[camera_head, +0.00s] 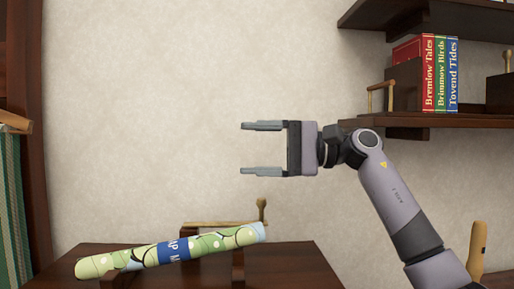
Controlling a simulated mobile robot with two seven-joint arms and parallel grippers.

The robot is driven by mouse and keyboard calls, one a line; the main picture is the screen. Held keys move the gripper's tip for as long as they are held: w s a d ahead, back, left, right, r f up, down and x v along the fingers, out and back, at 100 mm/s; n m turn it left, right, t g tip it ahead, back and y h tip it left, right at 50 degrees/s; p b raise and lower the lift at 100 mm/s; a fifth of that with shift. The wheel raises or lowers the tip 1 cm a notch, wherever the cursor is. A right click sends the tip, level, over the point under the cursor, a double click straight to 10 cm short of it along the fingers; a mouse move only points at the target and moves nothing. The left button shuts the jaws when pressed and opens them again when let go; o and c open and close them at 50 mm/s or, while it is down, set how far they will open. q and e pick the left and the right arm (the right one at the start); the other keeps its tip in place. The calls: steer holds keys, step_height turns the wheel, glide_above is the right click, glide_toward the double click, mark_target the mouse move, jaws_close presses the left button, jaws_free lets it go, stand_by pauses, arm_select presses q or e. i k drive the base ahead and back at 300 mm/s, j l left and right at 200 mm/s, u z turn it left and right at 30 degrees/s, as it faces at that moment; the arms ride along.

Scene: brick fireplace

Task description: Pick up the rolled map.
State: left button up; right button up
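The rolled map (208,244) is a pale green tube with a blue band around its middle. It lies at the lower left, tilted up toward the right, over a dark wooden surface (300,262). Part of a wooden holder shows behind and below it. My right gripper (262,148) is open and empty, with its fingers pointing left. It is in front of the wall, above and to the right of the map, clearly apart from it. My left gripper does not show.
Dark shelves (425,120) at the upper right hold red, green and blue books (440,75). A green striped cloth (12,205) hangs at the left edge. A tan wooden object (477,250) stands at the lower right. The space between gripper and map looks clear.

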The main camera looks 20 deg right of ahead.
mark_target(175, 252)
steer(key=k, duration=1)
